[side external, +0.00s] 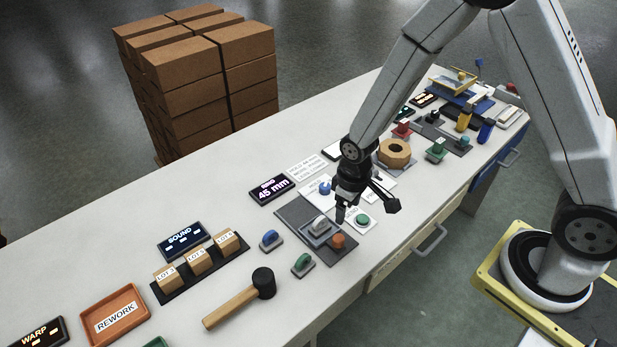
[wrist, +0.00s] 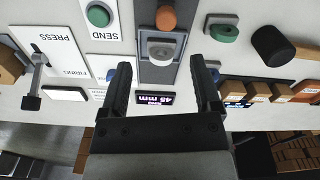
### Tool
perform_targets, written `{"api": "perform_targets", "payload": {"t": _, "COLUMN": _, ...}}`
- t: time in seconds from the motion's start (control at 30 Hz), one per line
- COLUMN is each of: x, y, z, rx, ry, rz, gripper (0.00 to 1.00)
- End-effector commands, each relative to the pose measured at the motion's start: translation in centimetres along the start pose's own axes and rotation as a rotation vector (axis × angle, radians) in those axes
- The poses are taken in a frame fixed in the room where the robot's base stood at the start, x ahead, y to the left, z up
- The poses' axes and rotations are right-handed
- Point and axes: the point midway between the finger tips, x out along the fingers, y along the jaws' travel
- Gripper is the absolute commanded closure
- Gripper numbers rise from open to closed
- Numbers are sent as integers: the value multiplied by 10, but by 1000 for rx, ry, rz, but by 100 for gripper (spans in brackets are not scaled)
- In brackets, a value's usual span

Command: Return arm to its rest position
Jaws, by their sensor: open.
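My gripper (side external: 366,203) is open and empty. It hangs above the right part of the long white bench (side external: 110,262), close to a dark grey panel (side external: 292,212) that carries a grey block and an orange knob (side external: 338,241). In the wrist view my gripper (wrist: 162,85) shows two black fingers spread apart with nothing between them. The grey-white block (wrist: 161,50) and the orange knob (wrist: 166,18) lie beyond the fingertips on the panel. A green button (side external: 362,219) on a white card is beside the fingers.
A mallet (side external: 240,298), three lot boxes (side external: 198,261) and an orange rework tray (side external: 115,313) lie to the left. A wooden ring (side external: 395,152), coloured stamps and blue trays (side external: 468,100) are to the right. Stacked cartons (side external: 183,75) stand behind the bench. Bare bench lies along the back edge.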

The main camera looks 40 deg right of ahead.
Motion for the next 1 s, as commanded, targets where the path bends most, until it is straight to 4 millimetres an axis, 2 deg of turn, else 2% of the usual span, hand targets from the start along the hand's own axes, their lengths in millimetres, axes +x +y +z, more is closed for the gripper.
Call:
{"api": "perform_targets", "payload": {"t": 0.3, "x": -61, "y": 17, "z": 22, "rx": 85, "ry": 77, "rz": 9, "gripper": 19}}
{"api": "perform_targets", "payload": {"t": 0.6, "x": -106, "y": 27, "z": 54, "rx": 163, "ry": 148, "rz": 19, "gripper": 19}}
{"api": "perform_targets", "payload": {"t": 0.8, "x": -124, "y": 31, "z": 73, "rx": 202, "ry": 183, "rz": 24, "gripper": 19}}
{"api": "perform_targets", "payload": {"t": 1.0, "x": -130, "y": 32, "z": 81, "rx": 220, "ry": 196, "rz": 27, "gripper": 19}}
